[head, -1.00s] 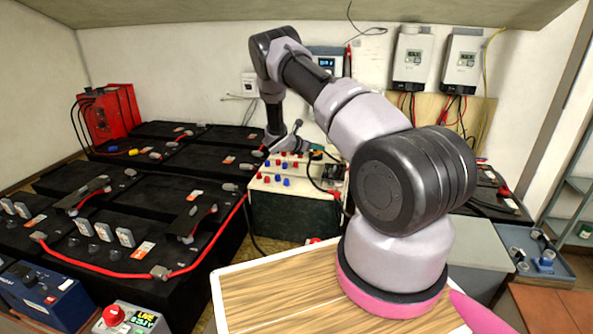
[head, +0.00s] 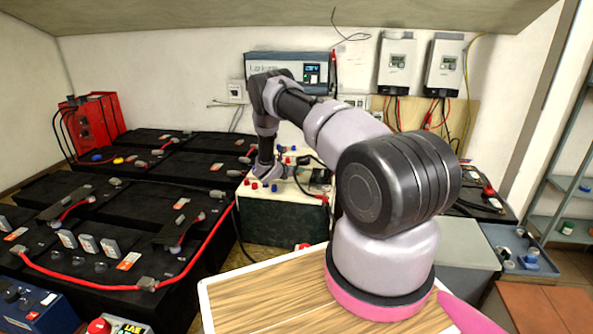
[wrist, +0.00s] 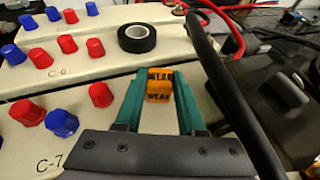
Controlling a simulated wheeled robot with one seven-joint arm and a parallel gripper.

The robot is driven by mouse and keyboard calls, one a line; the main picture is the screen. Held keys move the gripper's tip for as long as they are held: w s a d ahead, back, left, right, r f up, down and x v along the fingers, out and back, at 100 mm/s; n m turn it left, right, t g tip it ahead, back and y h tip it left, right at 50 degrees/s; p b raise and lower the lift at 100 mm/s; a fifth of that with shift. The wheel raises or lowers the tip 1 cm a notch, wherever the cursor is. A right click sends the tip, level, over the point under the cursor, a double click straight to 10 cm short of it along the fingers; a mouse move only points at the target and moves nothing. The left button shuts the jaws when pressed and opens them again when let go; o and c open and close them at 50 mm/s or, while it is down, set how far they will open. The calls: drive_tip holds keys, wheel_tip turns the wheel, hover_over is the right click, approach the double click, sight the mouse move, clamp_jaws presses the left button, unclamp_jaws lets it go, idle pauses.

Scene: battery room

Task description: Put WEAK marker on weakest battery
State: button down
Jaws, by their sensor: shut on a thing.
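My gripper (wrist: 160,98) is shut on the orange WEAK marker (wrist: 159,85), which has black lettering and sits between the green fingers. The marker is over a cream battery top beside the C-6 and C-7 labels; I cannot tell whether it touches. The cream-topped cells (wrist: 75,72) carry red and blue caps. In the head view they are the cream-topped block (head: 285,222) with a dark front, and my gripper (head: 266,175) points down over its left part. The marker cannot be made out there. No view shows which battery is weakest.
A black tape roll (wrist: 137,38) lies on the cream tops beyond the marker. A dark cable and a red lead (wrist: 222,20) run close on the right. Large black batteries (head: 110,225) with a red cable fill the left. A wooden board (head: 270,290) is in front.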

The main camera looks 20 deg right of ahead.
drive_tip(key=shift+f, duration=0.15)
drive_tip(key=c, duration=0.5)
unclamp_jaws()
